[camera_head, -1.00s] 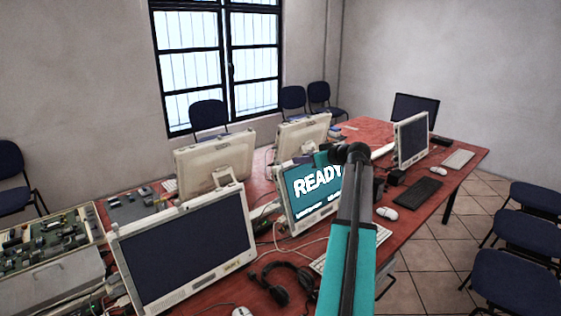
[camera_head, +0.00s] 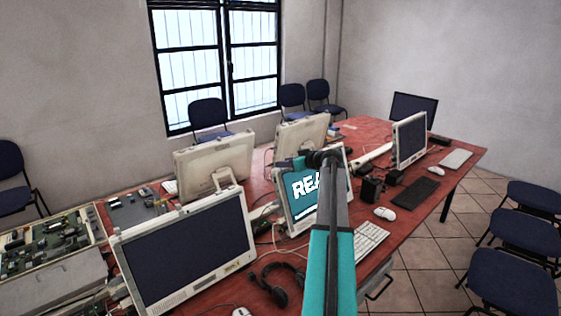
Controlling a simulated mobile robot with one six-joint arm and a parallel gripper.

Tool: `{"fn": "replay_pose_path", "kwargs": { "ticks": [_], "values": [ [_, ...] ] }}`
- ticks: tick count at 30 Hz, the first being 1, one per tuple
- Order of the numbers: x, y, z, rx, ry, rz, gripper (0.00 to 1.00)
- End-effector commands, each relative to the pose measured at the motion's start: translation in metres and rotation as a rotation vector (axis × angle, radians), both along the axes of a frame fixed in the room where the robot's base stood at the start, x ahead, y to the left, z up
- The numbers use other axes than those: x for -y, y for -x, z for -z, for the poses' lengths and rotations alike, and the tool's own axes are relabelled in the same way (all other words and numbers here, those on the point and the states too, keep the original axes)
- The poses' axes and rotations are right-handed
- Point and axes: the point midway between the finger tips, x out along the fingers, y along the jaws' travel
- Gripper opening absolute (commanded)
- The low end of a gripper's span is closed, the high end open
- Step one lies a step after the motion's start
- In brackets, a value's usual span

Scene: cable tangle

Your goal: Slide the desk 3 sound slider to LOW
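My arm rises from the bottom centre and crosses in front of a lit monitor (camera_head: 300,210) whose screen shows part of the word "READY". My gripper is not clearly visible; the arm's dark upper joint and a teal part lie over the top left of that screen. I cannot make out a sound slider or a desk number label. Small black boxes, perhaps speakers (camera_head: 371,189), stand on the red table (camera_head: 335,262) just right of my arm.
A headset (camera_head: 280,290) and a dark monitor (camera_head: 190,250) are at the front left. A white keyboard (camera_head: 370,240), a white mouse (camera_head: 384,213) and a black keyboard (camera_head: 415,191) lie right of my arm. Blue chairs (camera_head: 515,280) stand at the right, over open tiled floor.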

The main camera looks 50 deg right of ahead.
Motion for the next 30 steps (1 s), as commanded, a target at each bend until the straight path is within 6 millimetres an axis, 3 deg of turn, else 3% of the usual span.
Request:
{"fn": "replay_pose_path", "kwargs": {
  "ticks": [9,21,27,30],
  "values": [
    [0.003,-0.031,0.012,0.000,0.000,0.000,0.31],
    [0.002,-0.035,0.015,0.000,0.001,0.000,0.31],
    [0.002,-0.035,0.015,0.000,0.001,0.000,0.00],
    [0.002,-0.035,0.014,0.000,0.001,0.000,0.00]
  ]
}}
